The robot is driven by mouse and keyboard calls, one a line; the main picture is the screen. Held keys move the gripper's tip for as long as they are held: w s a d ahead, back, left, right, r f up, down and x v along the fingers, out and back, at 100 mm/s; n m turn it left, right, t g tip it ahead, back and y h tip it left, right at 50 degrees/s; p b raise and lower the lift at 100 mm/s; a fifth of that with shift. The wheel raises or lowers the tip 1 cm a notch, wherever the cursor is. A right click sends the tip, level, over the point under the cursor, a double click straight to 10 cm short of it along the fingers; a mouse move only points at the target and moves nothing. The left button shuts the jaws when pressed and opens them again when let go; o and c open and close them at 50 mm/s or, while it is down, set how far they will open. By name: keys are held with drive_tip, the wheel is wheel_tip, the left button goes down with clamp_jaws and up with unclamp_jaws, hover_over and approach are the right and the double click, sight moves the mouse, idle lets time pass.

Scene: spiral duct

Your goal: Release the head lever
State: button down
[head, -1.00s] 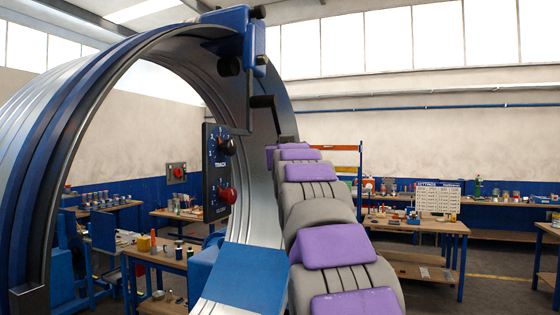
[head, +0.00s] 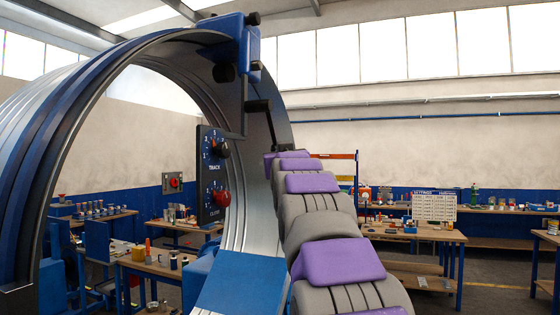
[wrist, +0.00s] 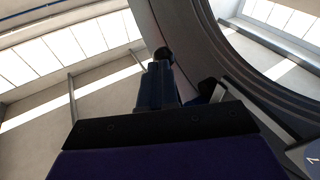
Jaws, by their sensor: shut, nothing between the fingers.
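The blue head (head: 238,35) is clamped at the top of the large spiral duct ring (head: 70,125) in the head view. A black lever-like bar (head: 260,106) sits below it and runs down towards my arm's end; I cannot tell its exact position or whether it is latched. My gripper, at the far end of my grey and purple arm, is mostly hidden in the head view. In the wrist view my gripper (wrist: 165,125) shows as a dark bar over a purple body, shut and empty. The blue head (wrist: 157,85) with a black knob is just beyond it; contact cannot be told.
A black control panel (head: 212,175) marked TRACK, with a black knob and a red knob, hangs inside the ring. A blue sloping plate (head: 240,283) lies beside my arm. Workbenches (head: 415,235) with small items stand behind. Open floor shows at the right.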

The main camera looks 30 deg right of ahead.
drive_tip(key=shift+a+r+v, duration=0.35)
drive_tip(key=shift+a+v, duration=0.05)
drive_tip(key=shift+v, duration=5.65)
drive_tip(key=s+a+f+n+g+y+b, duration=0.1)
drive_tip(key=s+a+f+g+y+b, duration=0.2)
drive_tip(key=f, duration=1)
drive_tip(key=s+a+f+g+y+b, duration=0.1)
drive_tip(key=a+f+g, duration=0.35)
drive_tip(key=f, duration=0.95)
drive_tip(key=s+a+f+n+g+y+b, duration=0.15)
drive_tip(key=a+f, duration=0.25)
drive_tip(key=f, duration=0.9)
drive_tip(key=s+a+f+g+y+b, duration=0.1)
drive_tip(key=s+a+f+g, duration=0.2)
drive_tip(key=s+f, duration=0.5)
drive_tip(key=s+a+f+g+b, duration=0.1)
drive_tip(key=s+f+g, duration=0.3)
drive_tip(key=s+f, duration=0.4)
drive_tip(key=s+a+f+g+y+b, duration=0.1)
drive_tip(key=s+a+f+g, duration=0.3)
drive_tip(key=s+f, duration=0.4)
drive_tip(key=s+n+b, duration=0.1)
drive_tip(key=s, duration=0.3)
drive_tip(key=shift+a+f+y, duration=0.3)
drive_tip(key=shift+f+y, duration=0.05)
drive_tip(key=shift+f, duration=0.05)
